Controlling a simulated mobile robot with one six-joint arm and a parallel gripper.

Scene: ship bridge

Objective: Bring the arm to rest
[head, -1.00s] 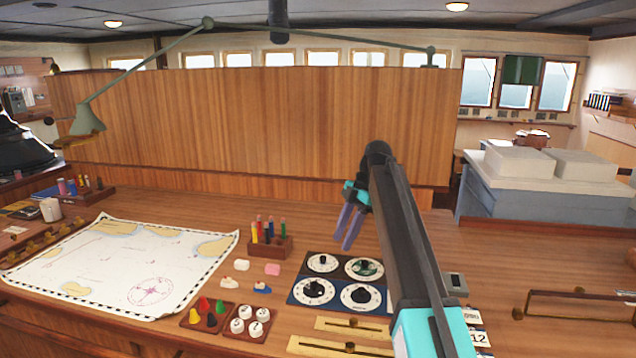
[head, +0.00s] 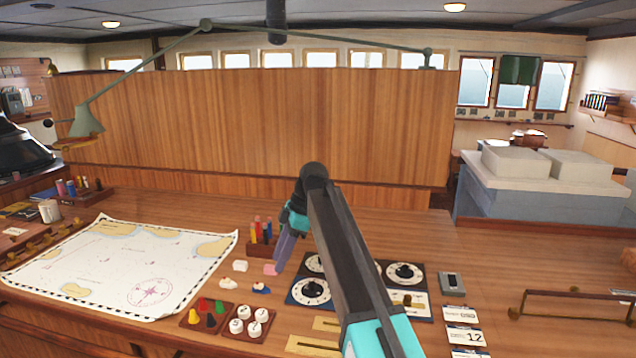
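My arm (head: 345,250) reaches up from the lower right over the desk and bends down at its top. My gripper (head: 278,266) points down, with teal at its wrist and purple-grey fingers. The fingers overlap in this view; a second ago a gap showed between them. Nothing shows held in them. In the picture the tips lie beside the pink block (head: 270,269) and the wooden pen rack (head: 262,247); their height above the desk is unclear. My arm hides part of the dial panel (head: 425,316).
A chart (head: 140,262) lies on the left of the desk. Small trays of coloured pieces (head: 206,314) and white knobs (head: 250,322) sit at the front. Cards (head: 465,336) and a brass rail (head: 570,306) lie to the right. Bare wood (head: 400,225) runs behind the dials.

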